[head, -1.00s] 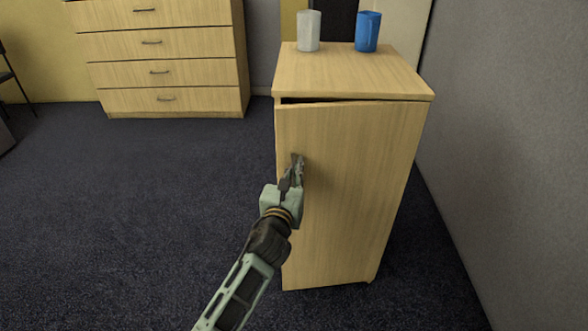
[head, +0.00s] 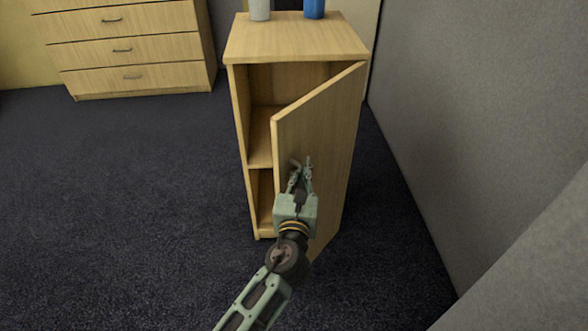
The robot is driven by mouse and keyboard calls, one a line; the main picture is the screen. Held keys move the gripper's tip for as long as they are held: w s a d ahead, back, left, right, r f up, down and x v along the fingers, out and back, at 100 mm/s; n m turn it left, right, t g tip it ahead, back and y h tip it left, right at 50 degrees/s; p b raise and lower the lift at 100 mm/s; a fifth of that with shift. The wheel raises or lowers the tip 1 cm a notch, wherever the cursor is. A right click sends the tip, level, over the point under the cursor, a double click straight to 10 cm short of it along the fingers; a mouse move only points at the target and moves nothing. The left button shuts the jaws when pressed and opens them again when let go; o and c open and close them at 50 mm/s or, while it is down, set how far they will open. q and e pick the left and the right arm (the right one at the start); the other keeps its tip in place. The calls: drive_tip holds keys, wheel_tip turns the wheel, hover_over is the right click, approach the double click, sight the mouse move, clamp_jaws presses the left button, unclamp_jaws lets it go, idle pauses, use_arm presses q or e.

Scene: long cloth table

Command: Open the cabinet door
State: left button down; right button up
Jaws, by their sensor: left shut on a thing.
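The wooden cabinet (head: 295,38) stands in the middle of the head view. Its door (head: 325,130) is hinged on the right and stands well open, swung out toward me. Behind it I see the cabinet's inside with a shelf (head: 260,137). My left gripper (head: 301,165) is at the door's free left edge, about halfway down the door. It is shut on the door's handle, which the fingers mostly hide. My right gripper is not in view.
A white cup (head: 260,9) and a blue mug (head: 314,8) stand on the cabinet top. A drawer chest (head: 130,50) is at the back left. A grey wall (head: 450,110) runs along the right. The carpet (head: 120,200) at left is clear.

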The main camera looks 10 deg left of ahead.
use_arm(q)
drive_tip(key=shift+s+d+f, duration=0.25)
drive_tip(key=shift+s+f, duration=0.05)
drive_tip(key=shift+f, duration=0.05)
drive_tip(key=c, duration=2.3)
unclamp_jaws()
drive_tip(key=shift+o, duration=0.9)
drive_tip(key=shift+s+a+r, duration=0.2)
drive_tip(key=shift+s+r, duration=0.05)
drive_tip(key=shift+w+d, duration=0.1)
drive_tip(key=shift+d, duration=0.05)
drive_tip(key=s, duration=1.2)
drive_tip(key=shift+c, duration=0.5)
